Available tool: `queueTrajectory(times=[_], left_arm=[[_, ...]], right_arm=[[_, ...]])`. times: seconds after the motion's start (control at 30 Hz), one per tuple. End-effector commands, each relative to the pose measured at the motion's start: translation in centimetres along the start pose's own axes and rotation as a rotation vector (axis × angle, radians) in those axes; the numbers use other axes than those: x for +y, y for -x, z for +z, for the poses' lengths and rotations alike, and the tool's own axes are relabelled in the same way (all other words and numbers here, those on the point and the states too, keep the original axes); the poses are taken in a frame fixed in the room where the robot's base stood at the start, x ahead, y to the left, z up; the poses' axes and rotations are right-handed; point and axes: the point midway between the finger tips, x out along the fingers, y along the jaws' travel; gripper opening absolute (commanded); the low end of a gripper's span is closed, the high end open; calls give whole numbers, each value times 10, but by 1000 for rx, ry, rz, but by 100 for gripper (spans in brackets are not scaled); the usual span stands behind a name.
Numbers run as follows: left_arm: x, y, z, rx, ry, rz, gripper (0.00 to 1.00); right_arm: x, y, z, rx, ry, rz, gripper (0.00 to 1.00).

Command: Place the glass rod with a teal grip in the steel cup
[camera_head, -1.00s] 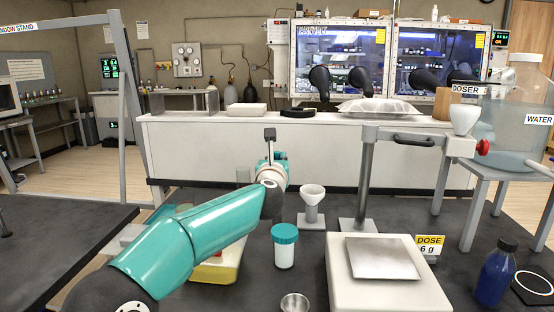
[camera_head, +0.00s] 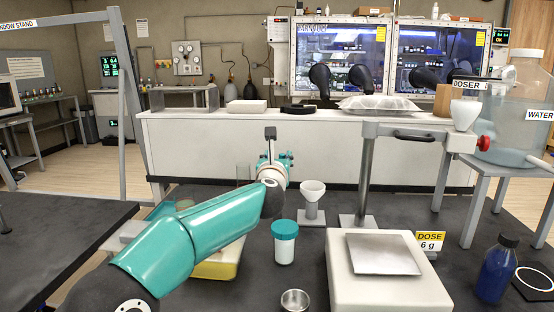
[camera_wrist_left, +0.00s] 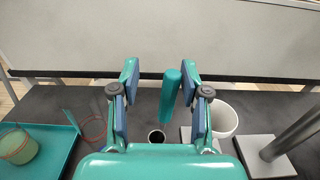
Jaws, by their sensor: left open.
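My left gripper (camera_wrist_left: 164,95) is open, its two blue-padded fingers apart. It also shows in the head view (camera_head: 274,163), beyond my teal forearm, above the dark bench. The teal grip of the glass rod (camera_wrist_left: 170,91) stands between the fingers, slightly tilted and nearer the right one, with a gap on the left. Its lower end meets a small dark-mouthed cup (camera_wrist_left: 156,136); I cannot tell how deep the rod sits, and its glass part is not clear. A small steel cup (camera_head: 295,301) is at the front edge in the head view. My right gripper is not seen.
A white funnel on a stand (camera_head: 312,200) is close right of my gripper. A teal-lidded jar (camera_head: 284,243), a scale (camera_head: 387,290) and a blue bottle (camera_head: 496,270) stand nearer. A glass beaker (camera_wrist_left: 94,126) and teal tray (camera_wrist_left: 57,152) lie left in the wrist view.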

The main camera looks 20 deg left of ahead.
Motion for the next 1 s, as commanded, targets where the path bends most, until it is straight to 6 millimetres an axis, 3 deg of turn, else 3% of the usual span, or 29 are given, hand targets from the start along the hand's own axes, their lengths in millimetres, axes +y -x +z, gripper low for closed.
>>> queueTrajectory(times=[0.37,1.0], left_arm=[[1,4,-1,-1,0,1,46],[1,93,-2,-1,2,-1,46]], right_arm=[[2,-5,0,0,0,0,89],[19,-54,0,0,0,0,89]])
